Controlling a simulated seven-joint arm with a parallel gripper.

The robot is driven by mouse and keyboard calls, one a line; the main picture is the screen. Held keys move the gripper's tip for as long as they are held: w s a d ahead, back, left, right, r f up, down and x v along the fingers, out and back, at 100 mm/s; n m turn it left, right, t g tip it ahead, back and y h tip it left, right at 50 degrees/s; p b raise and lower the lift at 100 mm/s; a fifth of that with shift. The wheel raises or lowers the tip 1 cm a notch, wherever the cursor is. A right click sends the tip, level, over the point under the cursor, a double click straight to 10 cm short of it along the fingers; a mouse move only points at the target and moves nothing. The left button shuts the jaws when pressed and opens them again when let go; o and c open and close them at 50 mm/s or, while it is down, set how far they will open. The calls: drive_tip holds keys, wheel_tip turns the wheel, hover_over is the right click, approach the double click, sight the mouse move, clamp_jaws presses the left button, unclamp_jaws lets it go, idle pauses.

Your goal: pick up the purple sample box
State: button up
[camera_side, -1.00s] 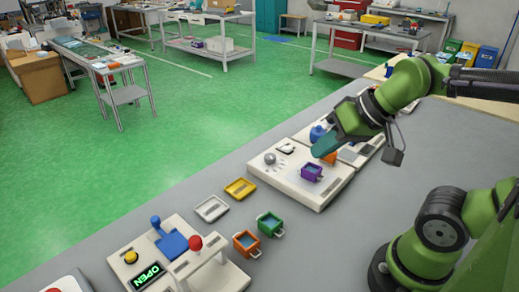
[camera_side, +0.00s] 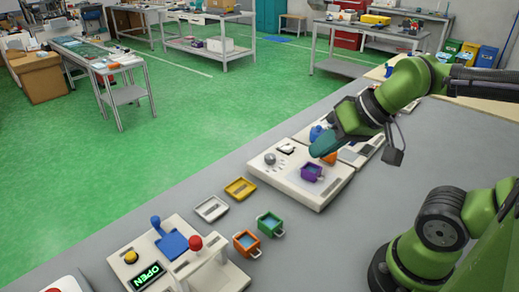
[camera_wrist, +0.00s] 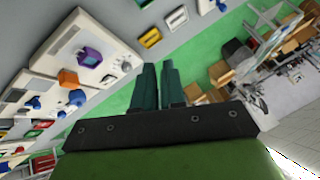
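The purple sample box (camera_side: 311,172) sits upright on a white station panel (camera_side: 283,180) on the grey bench, with blue inside its open top. It also shows in the wrist view (camera_wrist: 89,57), left of my fingers. My gripper (camera_side: 324,146) hangs above the panel, just above and right of the box in the side view, and apart from it. In the wrist view my two teal fingers (camera_wrist: 158,82) stand side by side with a narrow gap between them and nothing visible in it. Their tips point away from the box, towards the bench edge and floor.
An orange box (camera_side: 330,158) sits partly hidden behind my gripper. Orange (camera_side: 246,242) and green (camera_side: 270,223) boxes stand on the bench at the front. White (camera_side: 211,208) and yellow (camera_side: 240,188) trays lie nearby. A control panel with a lit OPEN sign (camera_side: 146,277) is at front left.

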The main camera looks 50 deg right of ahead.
drive_tip(key=o, duration=1.2)
drive_tip(key=m+g+h, duration=0.2)
drive_tip(key=m+g, duration=0.1)
drive_tip(key=m, duration=2.8)
hover_over(312, 167)
drive_tip(key=s, duration=0.7)
wheel_tip(312, 167, down, 4)
drive_tip(key=x, duration=1.6)
drive_tip(key=shift+w+f, duration=0.15)
drive_tip(key=shift+w, duration=0.15)
